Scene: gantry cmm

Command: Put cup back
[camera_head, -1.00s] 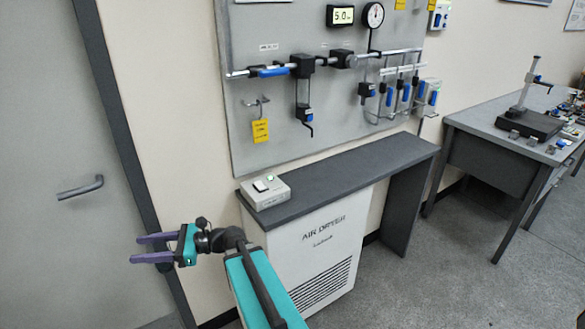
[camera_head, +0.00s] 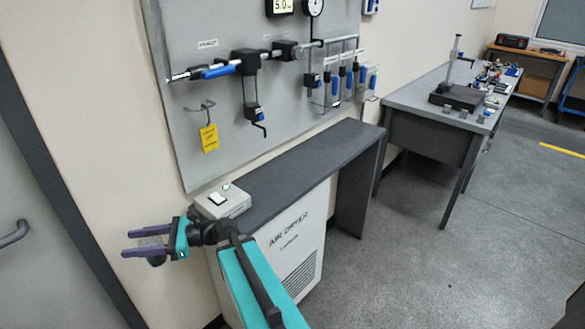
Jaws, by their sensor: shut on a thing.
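My gripper (camera_head: 147,243) is at the lower left, its two purple fingers pointing left. It is shut on a small greyish, see-through thing with a dark end (camera_head: 157,261), which appears to be the cup. The fingers hide part of it. It is held in the air, left of the air dryer and apart from the panel. On the wall panel, a black housing (camera_head: 249,62) sits on the pipe, with a thin upright part and a black fitting (camera_head: 254,113) below it.
A hook with a yellow tag (camera_head: 209,138) sticks out of the panel (camera_head: 205,30). Blue-handled valves (camera_head: 340,80) are to its right. A bench (camera_head: 410,95) stands beyond; open floor (camera_head: 440,250) lies right.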

